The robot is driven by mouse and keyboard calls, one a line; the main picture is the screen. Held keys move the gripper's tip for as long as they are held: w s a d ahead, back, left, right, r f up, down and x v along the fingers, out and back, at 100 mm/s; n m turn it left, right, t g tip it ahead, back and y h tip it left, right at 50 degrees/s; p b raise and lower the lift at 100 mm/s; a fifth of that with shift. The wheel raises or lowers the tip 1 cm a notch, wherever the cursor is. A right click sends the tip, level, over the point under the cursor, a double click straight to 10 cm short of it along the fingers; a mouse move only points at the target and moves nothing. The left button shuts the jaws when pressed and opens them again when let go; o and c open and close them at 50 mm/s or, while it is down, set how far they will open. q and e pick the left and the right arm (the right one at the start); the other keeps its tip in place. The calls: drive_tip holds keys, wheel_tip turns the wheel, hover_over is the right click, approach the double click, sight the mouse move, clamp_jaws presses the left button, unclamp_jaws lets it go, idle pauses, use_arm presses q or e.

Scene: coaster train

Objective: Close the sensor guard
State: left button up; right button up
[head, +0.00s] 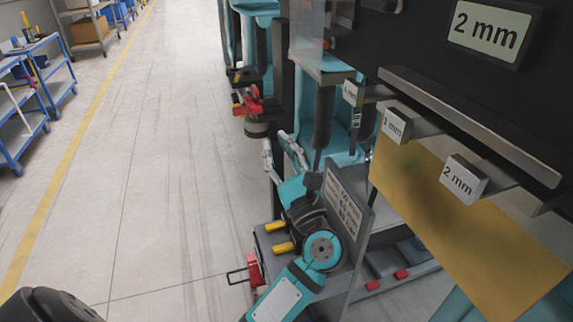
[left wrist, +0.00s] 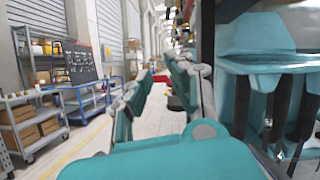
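I cannot tell for certain which part is the sensor guard. A clear panel (head: 307,32) hangs at the top centre of the head view, beside the dark machine structure. My left gripper (head: 280,147) is at the middle of the head view, its two fingers apart and nothing between them. It is below a red part (head: 248,102) on the machine's side and left of a dark vertical post (head: 323,125). In the left wrist view its fingers (left wrist: 158,75) are spread, with floor showing between them. My right gripper is not in view.
Tags marked 1 mm (head: 396,127) and 2 mm (head: 464,177) hang at the right, above a yellow sheet (head: 450,215). A grey lettered panel (head: 347,212) stands close to my left wrist. Open floor (head: 160,150) lies left; blue carts (head: 20,125) are beyond it.

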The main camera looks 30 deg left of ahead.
use_arm(q)
drive_tip(key=v, duration=0.3)
drive_tip(key=shift+a+b, duration=0.1)
drive_tip(key=shift+b, duration=0.2)
idle(0.3)
